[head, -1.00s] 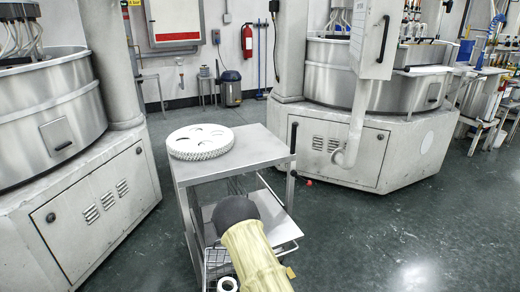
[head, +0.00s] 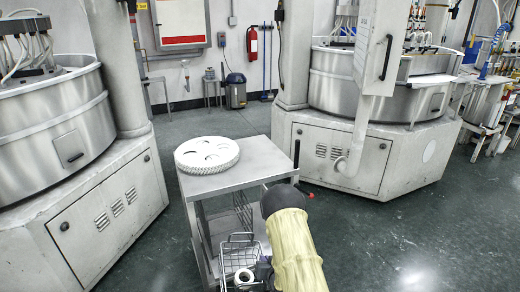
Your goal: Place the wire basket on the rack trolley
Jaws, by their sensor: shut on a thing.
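The wire basket (head: 238,250) shows low in the middle of the head view, in front of the trolley, with its lower part cut off by the frame edge. A white ring-shaped thing (head: 243,279) shows at the basket. My gripper (head: 263,268) is shut on the basket at its right side, partly hidden by my yellow-sleeved arm. The rack trolley (head: 250,172) is grey metal with a flat top and lower shelf space. The basket overlaps its front in the picture; I cannot tell whether they touch.
A round white toothed disc with holes (head: 206,154) lies on the left of the trolley top; the right of the top is bare. Large lapping machines stand left (head: 100,200) and right (head: 345,155) of the trolley. Open floor (head: 430,235) lies to the right.

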